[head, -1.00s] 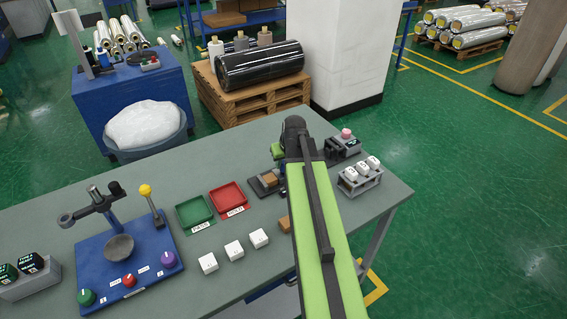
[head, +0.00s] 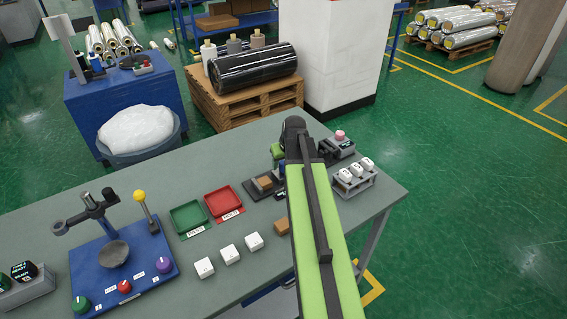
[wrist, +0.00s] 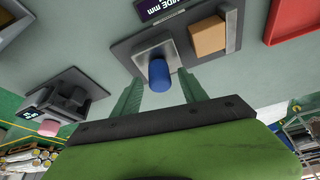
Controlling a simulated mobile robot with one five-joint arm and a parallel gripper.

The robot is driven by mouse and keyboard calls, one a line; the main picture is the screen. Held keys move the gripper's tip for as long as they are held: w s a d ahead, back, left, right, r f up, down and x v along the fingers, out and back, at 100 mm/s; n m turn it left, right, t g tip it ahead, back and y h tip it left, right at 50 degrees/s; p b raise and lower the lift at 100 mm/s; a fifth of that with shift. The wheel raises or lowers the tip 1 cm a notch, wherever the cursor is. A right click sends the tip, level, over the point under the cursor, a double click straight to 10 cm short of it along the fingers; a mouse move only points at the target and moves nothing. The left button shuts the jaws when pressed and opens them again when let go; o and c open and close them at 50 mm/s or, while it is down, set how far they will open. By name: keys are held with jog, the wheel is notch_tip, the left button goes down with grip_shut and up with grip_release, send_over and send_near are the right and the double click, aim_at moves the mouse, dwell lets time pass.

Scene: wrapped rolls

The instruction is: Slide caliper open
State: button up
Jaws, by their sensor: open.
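The caliper (wrist: 127,45) is a dark flat plate with a grey slider block (wrist: 150,52) carrying a blue knob (wrist: 159,73). A tan block (wrist: 207,36) sits beside the slider, against an upright grey jaw (wrist: 233,28), with a gap between slider and block. In the head view, the caliper (head: 250,190) lies on the table right of the red tray, partly hidden by my arm. My gripper (wrist: 160,83) is open, its two greenish fingers on either side of the blue knob in the wrist view. I cannot tell whether they touch it.
The red tray (head: 224,201) and green tray (head: 189,216) lie left of the caliper. Several white cubes (head: 229,255) stand in front. A small device with a pink button (head: 341,138) and a rack of white pieces (head: 354,176) stand at the right end of the table (head: 215,280).

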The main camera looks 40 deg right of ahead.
jog(key=p+v, duration=1.5)
jog(key=v, duration=0.2)
